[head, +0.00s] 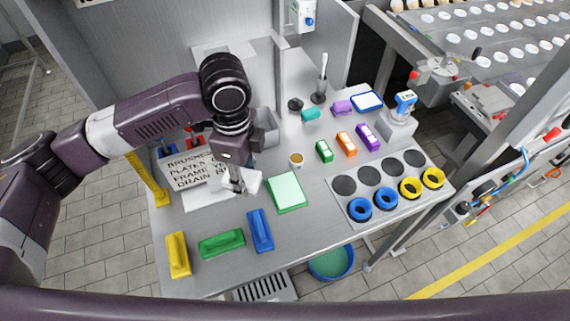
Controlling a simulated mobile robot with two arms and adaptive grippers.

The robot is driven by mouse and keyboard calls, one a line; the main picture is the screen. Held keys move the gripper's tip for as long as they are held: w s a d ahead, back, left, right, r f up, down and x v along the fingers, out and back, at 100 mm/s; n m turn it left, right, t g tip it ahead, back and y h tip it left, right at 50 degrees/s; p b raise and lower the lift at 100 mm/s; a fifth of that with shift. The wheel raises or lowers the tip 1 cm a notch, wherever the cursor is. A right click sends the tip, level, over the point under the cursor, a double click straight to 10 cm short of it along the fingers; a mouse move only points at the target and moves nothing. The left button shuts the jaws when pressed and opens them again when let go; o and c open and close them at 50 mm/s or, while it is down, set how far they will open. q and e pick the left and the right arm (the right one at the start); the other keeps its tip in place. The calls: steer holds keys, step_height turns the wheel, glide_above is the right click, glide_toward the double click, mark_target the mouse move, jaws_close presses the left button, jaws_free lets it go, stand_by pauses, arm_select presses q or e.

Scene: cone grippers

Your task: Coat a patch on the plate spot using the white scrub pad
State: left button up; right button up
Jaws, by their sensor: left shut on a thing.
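My left gripper (238,187) points down over the left-middle part of the steel table and is shut on the white scrub pad (252,182). The pad is partly hidden behind the fingers. Whether the pad touches the table cannot be told. A pale plate with a green border (287,191) lies flat on the table, just right of the pad. The pad appears beside the plate, not over it. No coated patch can be made out on the plate. My right gripper is not in view.
Yellow (177,254), green (222,244) and blue (260,230) blocks lie along the front left. A small cup (296,159) stands behind the plate. A lettered sign (190,169) is left of the gripper. Blue and yellow rings sit on a grey panel (376,211) at right.

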arm_select(q)
steer(key=w+d+m+p, duration=0.2)
steer(key=d+m, duration=0.2)
steer(key=m, duration=0.5)
steer(key=m+p, duration=0.3)
steer(key=m, duration=0.8)
glide_above(285, 192)
step_height(285, 192, down, 2)
steer(key=f, duration=0.1)
step_height(285, 192, down, 6)
steer(key=b, duration=0.6)
steer(key=shift+w+r, duration=0.1)
steer(key=shift+r, duration=0.05)
steer(key=shift+f, duration=0.45)
steer(key=shift+f, duration=0.1)
stand_by(1.0)
